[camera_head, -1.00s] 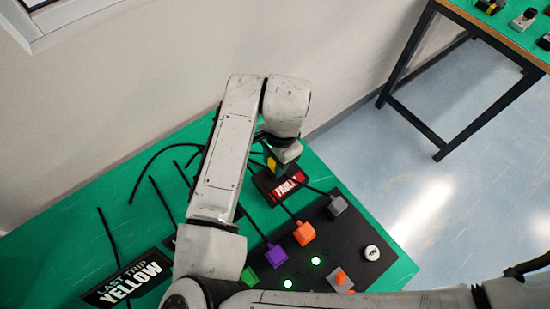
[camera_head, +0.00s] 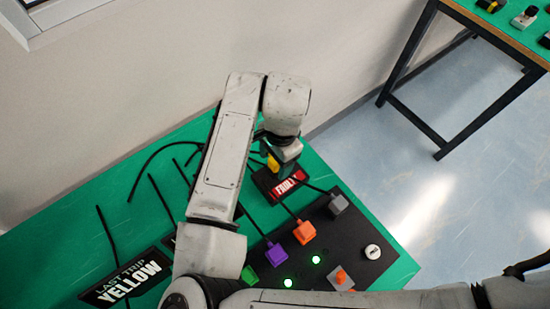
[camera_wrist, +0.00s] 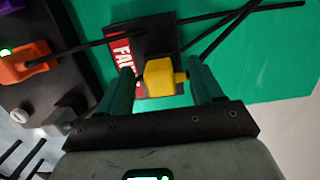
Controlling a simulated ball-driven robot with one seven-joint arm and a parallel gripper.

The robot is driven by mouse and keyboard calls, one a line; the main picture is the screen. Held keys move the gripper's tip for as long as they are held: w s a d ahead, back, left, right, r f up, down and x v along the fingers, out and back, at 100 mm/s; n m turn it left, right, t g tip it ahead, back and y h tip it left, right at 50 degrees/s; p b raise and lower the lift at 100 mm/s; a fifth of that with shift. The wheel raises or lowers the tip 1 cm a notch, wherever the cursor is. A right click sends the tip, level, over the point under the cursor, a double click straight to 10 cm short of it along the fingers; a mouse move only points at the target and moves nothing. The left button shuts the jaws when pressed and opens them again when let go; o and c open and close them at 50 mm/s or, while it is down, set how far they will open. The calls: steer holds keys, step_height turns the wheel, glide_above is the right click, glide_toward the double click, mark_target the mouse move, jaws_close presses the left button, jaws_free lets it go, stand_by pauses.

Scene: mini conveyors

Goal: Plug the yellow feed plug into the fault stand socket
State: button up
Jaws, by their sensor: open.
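The yellow feed plug (camera_wrist: 160,78) is between the two fingers of my gripper (camera_wrist: 164,84) in the wrist view, and the fingers stand apart from its sides. In the head view the yellow plug (camera_head: 273,164) shows partly below my gripper (camera_head: 280,160). The plug is at the fault stand (camera_wrist: 148,40), a black base with a red FAULT label; the stand also shows in the head view (camera_head: 268,183). The socket is hidden under the plug, so how deep the plug sits cannot be told. My gripper is open.
A sign reads LAST TRIP YELLOW (camera_head: 127,279). The wall is close behind the green table (camera_head: 105,190).

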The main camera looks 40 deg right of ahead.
step_height(320, 180, up, 10)
steer(key=d, duration=0.1)
steer(key=shift+d+r+b, duration=0.15)
steer(key=shift+b, duration=0.15)
steer(key=shift+s, duration=0.1)
stand_by(0.5)
